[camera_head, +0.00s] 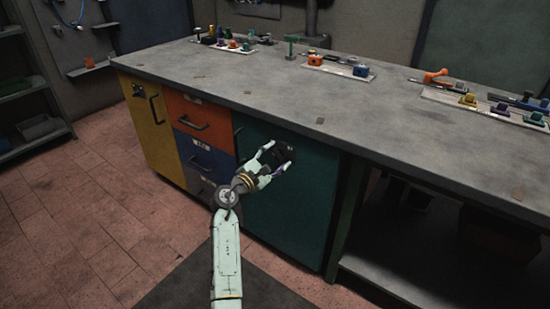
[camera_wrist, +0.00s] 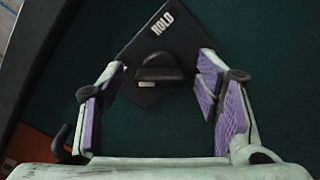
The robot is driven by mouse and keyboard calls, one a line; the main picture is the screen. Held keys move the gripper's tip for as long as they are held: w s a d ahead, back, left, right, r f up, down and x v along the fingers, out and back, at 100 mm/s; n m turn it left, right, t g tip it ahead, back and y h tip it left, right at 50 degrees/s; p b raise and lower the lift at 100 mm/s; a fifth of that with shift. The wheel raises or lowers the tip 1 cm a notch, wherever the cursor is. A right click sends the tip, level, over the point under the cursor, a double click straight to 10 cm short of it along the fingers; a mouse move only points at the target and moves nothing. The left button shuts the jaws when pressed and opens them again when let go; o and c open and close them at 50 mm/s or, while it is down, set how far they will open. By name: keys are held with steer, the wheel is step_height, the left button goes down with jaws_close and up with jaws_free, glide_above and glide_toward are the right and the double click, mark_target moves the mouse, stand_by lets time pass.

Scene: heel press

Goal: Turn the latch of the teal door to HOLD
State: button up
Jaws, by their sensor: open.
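The teal door (camera_head: 292,215) is shut in the front of the workbench. Its latch is a dark knob (camera_wrist: 160,68) on a black plate (camera_wrist: 178,35) that looks tilted in the wrist view. The word HOLD (camera_wrist: 162,23) is printed near the plate's upper corner. A small pale mark lies just below the knob. My gripper (camera_head: 272,158) is open in front of the latch. In the wrist view its purple-padded fingers (camera_wrist: 162,65) stand on either side of the knob, with gaps to it. The head view partly hides the latch behind the fingers.
A yellow door (camera_head: 150,125), an orange drawer (camera_head: 200,118) and a blue drawer are left of the teal door. The grey worktop (camera_head: 300,100) overhangs them and carries several tools and coloured blocks at the back. An open bay lies to the right.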

steer(key=shift+c, duration=0.3)
steer(key=c, duration=1.1)
steer(key=shift+f+m, duration=0.1)
steer(key=shift+m, duration=0.2)
steer(key=m+b, duration=0.4)
steer(key=shift+d+f, duration=0.1)
steer(key=shift+f, duration=0.1)
steer(key=m+b, duration=0.4)
steer(key=shift+f+m+b, duration=0.1)
steer(key=shift+m+b, duration=0.3)
steer(key=m+b, duration=0.4)
steer(key=shift+f, duration=0.1)
steer(key=m+b, duration=0.3)
steer(key=m, duration=0.1)
steer(key=shift+b, duration=0.3)
steer(key=shift+m, duration=0.4)
